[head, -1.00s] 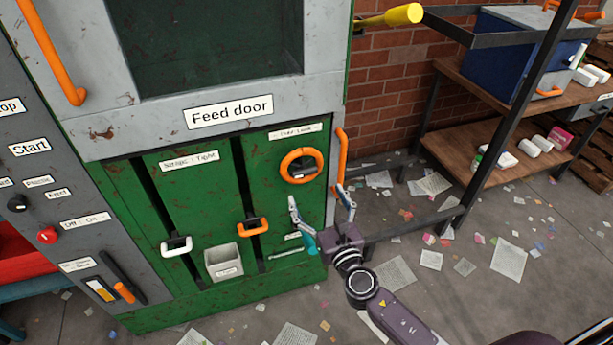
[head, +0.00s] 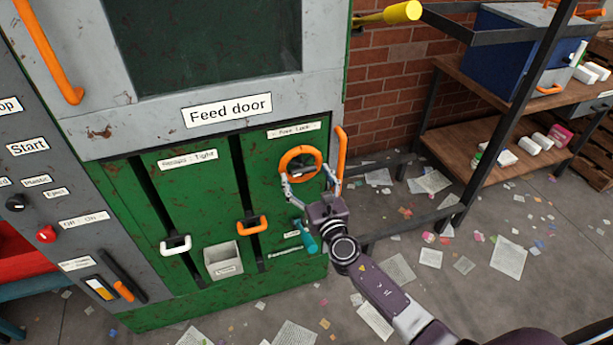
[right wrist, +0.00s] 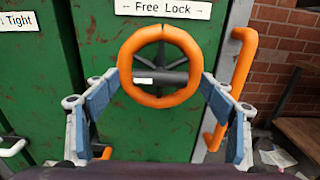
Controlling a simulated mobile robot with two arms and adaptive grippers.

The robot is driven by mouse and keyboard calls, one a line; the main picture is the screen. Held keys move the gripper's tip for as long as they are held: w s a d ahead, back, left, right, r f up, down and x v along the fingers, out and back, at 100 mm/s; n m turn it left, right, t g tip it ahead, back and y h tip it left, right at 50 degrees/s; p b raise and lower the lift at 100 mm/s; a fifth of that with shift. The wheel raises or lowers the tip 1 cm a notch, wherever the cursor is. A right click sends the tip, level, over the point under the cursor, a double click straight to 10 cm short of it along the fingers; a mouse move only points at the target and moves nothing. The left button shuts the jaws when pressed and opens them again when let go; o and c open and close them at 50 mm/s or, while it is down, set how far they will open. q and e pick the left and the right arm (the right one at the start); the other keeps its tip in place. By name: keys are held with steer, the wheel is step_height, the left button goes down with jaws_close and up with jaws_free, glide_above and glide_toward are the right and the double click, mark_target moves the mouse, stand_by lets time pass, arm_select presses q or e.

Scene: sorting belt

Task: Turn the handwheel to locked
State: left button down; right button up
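The orange handwheel (head: 301,163) is on the green door panel, under a label that reads "Free Lock" with an arrow at each end (right wrist: 163,9). In the right wrist view the handwheel (right wrist: 127,62) fills the middle, with a dark hub and spokes. My right gripper (head: 309,178) is at the wheel, its fingers spread to the left and right of the lower rim. In the right wrist view the fingertips are close to the rim on both sides; I cannot tell whether they touch it. My left gripper is not in view.
An orange vertical handle (right wrist: 236,85) stands just right of the wheel. A teal handle (head: 305,238) is below it. An orange slider handle (head: 252,226) and a grey box (head: 223,262) are to the left. A black-framed rack and shelves stand at the right.

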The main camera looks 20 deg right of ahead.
steer(key=c, duration=0.8)
steer(key=shift+m, duration=0.3)
steer(key=m+b, duration=0.1)
steer(key=m, duration=0.1)
steer(key=shift+f+m+b, duration=0.1)
steer(key=shift+m+b, duration=0.2)
steer(key=m+b, duration=0.1)
steer(key=m, duration=0.3)
steer(key=shift+m+b, duration=0.3)
steer(key=m+b, duration=0.1)
steer(key=m, duration=0.9)
steer(key=o, duration=1.2)
